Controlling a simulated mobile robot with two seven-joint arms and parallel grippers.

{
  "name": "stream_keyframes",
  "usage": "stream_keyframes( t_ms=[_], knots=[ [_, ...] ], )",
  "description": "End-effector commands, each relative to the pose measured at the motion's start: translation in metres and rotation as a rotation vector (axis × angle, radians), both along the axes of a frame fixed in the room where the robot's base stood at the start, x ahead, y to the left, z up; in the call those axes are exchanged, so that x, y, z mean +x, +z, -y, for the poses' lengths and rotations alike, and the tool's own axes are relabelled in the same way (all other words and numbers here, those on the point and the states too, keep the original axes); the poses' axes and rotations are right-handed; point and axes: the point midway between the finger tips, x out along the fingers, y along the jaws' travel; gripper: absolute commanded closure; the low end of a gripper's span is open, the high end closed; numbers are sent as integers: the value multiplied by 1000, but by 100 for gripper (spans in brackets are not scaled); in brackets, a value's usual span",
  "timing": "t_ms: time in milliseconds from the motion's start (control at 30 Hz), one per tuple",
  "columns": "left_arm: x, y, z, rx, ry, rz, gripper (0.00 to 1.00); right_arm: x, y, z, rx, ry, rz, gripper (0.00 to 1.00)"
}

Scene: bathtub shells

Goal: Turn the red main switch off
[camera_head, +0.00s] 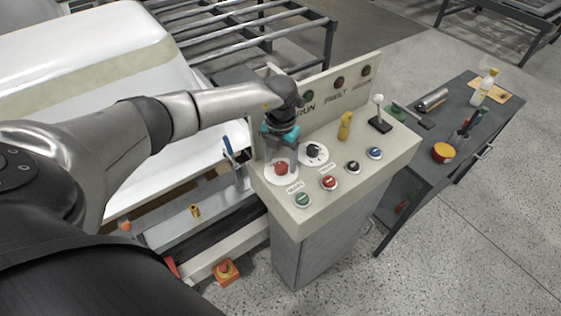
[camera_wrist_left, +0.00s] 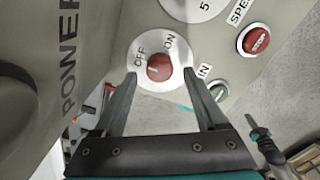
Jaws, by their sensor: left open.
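The red main switch (camera_head: 281,168) is a round knob on a white disc at the left end of the control panel's sloped top. In the left wrist view the red knob (camera_wrist_left: 159,67) sits on its plate with OFF and ON printed around it; a pale mark shows on the knob, but its exact pointing is hard to tell. My left gripper (camera_head: 281,160) is right above the switch, pointing down. In the wrist view the left gripper's fingers (camera_wrist_left: 160,80) are open, one on each side of the knob, with visible gaps. My right gripper is not in view.
A black dial (camera_head: 314,152) on a white disc is close beside the switch. A red button (camera_head: 328,183) and a green button (camera_head: 302,200) sit near the front edge. The upright panel (camera_head: 330,92) stands behind. A tool cart (camera_head: 470,140) is at the right.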

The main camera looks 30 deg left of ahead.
Motion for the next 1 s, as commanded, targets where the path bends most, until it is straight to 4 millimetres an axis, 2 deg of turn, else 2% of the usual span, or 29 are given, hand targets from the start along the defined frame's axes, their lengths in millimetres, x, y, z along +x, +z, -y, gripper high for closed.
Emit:
stream_keyframes(
  t_ms=[300, 500, 700, 1000],
  knots=[
    [2, 76, -1, 1, -1, 8, 26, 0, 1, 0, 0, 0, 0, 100],
    [1, 115, 0, 0, 0, 6, 26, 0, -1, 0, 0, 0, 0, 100],
    [1, 135, 0, 0, 0, 2, 26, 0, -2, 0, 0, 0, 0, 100],
    [0, 139, 0, 0, 0, 1, 26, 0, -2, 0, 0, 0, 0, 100]
  ],
)
